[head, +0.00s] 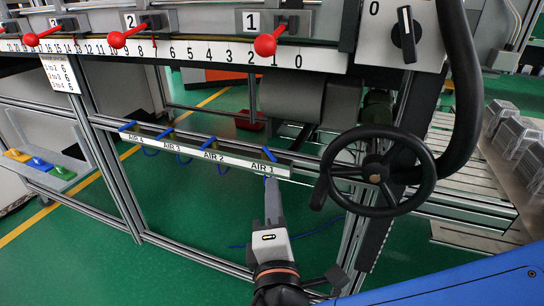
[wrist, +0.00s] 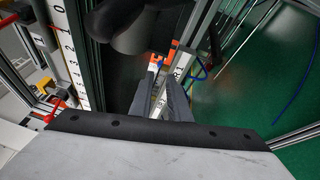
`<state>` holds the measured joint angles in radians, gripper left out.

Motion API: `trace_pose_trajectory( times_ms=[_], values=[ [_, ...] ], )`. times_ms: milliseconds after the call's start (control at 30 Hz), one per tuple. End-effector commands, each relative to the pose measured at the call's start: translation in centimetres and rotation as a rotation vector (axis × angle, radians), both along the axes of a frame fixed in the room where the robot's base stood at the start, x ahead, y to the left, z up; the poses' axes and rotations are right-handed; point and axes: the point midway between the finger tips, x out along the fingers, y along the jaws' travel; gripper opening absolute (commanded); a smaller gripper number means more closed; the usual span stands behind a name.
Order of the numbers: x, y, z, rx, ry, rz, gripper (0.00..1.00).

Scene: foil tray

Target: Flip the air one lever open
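The air one lever (head: 269,154) is a small blue handle on the rail above the "AIR 1" label, left of the black handwheel in the head view. It lies slanted across the rail. My gripper (head: 271,182) points up at the rail from below, its tips close to the AIR 1 label; I cannot tell whether they touch anything. In the wrist view my gripper (wrist: 163,82) has two dark fingers with a gap between them, and the white label strip (wrist: 161,97) shows through the gap. I see nothing held. The lever is not clear between the fingers there.
Similar blue levers for AIR 2 (head: 209,142), AIR 3 (head: 166,133) and AIR 4 (head: 127,126) line the rail to the left. The black handwheel (head: 376,171) stands close on the right. Red-knobbed levers (head: 265,45) are above. Blue hose hangs below the rail.

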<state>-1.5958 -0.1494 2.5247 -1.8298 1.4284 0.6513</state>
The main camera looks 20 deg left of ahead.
Motion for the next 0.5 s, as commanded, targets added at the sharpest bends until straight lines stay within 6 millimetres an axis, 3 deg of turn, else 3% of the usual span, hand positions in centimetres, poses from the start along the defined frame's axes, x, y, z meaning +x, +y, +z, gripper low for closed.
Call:
trace_pose_trajectory(
  times_ms=[500],
  values=[
    [5.5, 1.7, 0.4, 0.000, 0.000, -0.004, 0.16]
  ],
)
